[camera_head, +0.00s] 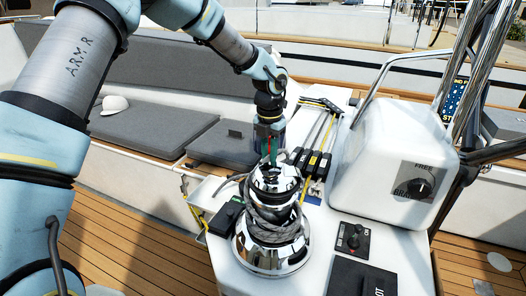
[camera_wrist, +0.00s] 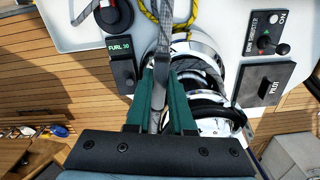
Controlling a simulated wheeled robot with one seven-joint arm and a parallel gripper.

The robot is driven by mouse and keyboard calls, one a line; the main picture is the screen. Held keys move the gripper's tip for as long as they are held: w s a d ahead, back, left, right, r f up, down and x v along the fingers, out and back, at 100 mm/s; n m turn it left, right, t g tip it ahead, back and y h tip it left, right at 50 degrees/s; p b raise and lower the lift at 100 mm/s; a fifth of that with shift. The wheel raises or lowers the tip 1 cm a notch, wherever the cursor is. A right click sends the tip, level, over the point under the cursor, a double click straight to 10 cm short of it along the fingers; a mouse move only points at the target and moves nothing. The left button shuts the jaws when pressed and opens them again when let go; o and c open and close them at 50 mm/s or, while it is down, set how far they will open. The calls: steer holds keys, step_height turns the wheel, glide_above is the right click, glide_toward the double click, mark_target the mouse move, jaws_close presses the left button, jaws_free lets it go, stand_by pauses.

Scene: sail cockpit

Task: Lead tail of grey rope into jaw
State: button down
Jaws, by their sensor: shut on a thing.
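The chrome winch (camera_head: 268,257) stands upright on the white cockpit console. Grey rope (camera_head: 275,224) is wrapped in several turns around its drum, and some rope shows at the drum's left side. The jaw is near the shiny top (camera_head: 275,180); its slot is not clear. My gripper (camera_head: 271,152) is just behind and above the winch top, fingers pointing down. In the wrist view, my gripper's green fingers (camera_wrist: 170,68) are closed on grey rope (camera_wrist: 166,20), which runs up the picture. The winch (camera_wrist: 203,48) lies partly hidden beneath the fingers.
A row of rope clutches (camera_head: 308,163) stands behind the winch. A white pod with a FREE/BRAKE knob (camera_head: 420,187) is at right. Grey cushions (camera_head: 150,135) lie at left.

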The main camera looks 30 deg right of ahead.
steer(key=c, duration=1.2)
jaws_free()
steer(key=shift+d, duration=0.1)
steer(key=o, duration=1)
steer(key=shift+c, duration=0.2)
step_height(320, 180, up, 7)
steer(key=p, duration=0.6)
steer(key=shift+r, duration=1)
